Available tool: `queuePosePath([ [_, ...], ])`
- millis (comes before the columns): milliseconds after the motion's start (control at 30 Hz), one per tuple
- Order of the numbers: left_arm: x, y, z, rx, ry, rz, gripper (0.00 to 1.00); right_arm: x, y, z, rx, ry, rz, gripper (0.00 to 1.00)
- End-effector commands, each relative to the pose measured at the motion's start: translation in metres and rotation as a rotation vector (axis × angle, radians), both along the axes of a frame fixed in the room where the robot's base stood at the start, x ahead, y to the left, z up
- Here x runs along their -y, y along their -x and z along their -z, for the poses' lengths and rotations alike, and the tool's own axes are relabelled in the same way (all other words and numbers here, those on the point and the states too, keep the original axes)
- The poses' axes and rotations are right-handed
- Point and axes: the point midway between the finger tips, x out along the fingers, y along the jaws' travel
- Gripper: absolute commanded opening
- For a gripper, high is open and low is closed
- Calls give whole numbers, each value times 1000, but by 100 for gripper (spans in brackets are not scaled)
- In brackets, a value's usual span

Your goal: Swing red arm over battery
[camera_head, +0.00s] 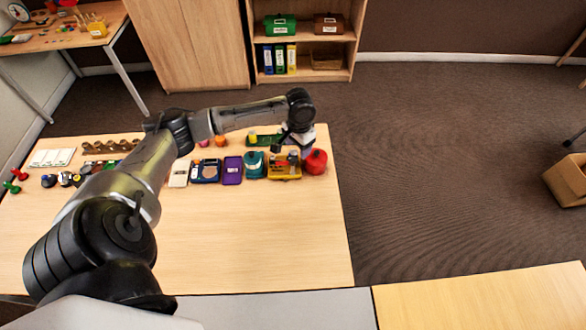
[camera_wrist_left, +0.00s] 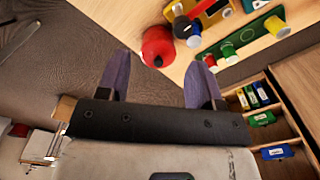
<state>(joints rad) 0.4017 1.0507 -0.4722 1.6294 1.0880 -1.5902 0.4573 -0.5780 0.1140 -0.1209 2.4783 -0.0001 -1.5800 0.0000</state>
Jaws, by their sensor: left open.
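A small yellow tray-like device (camera_head: 284,178) stands near the right end of the row on the table, with small dark and coloured parts on it. Its yellow edge shows at the top of the left wrist view (camera_wrist_left: 214,11), where a red part and a black cylinder (camera_wrist_left: 182,27) are also seen. I cannot make out for certain which part is the red arm or the battery. My left gripper (camera_head: 292,146) is above the back edge of this device. Its two fingers stand wide apart in the left wrist view (camera_wrist_left: 156,80), with nothing between them. My right gripper is not in view.
A round red object (camera_head: 316,161) stands just right of the device, near the table's right edge. A teal object (camera_head: 254,165) and a purple case (camera_head: 232,171) are to its left. A green board (camera_wrist_left: 250,34) lies behind. The table's front half (camera_head: 260,240) is clear.

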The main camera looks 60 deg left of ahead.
Motion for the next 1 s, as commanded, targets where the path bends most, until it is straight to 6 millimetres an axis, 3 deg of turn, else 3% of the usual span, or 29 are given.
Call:
queuePosePath([
  [33, -16, -4, 1, 4, -4, -40, 60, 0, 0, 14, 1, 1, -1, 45],
  [133, -34, -6, -6, 3, 2, -96, 60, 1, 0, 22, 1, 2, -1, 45],
  [367, -47, -7, -1, 3, 9, -142, 60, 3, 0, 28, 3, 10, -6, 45],
  [800, -47, -7, 78, 4, 9, -140, 60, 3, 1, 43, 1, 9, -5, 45],
  [1000, -46, -7, 105, 4, 10, -140, 60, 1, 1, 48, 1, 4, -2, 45],
])
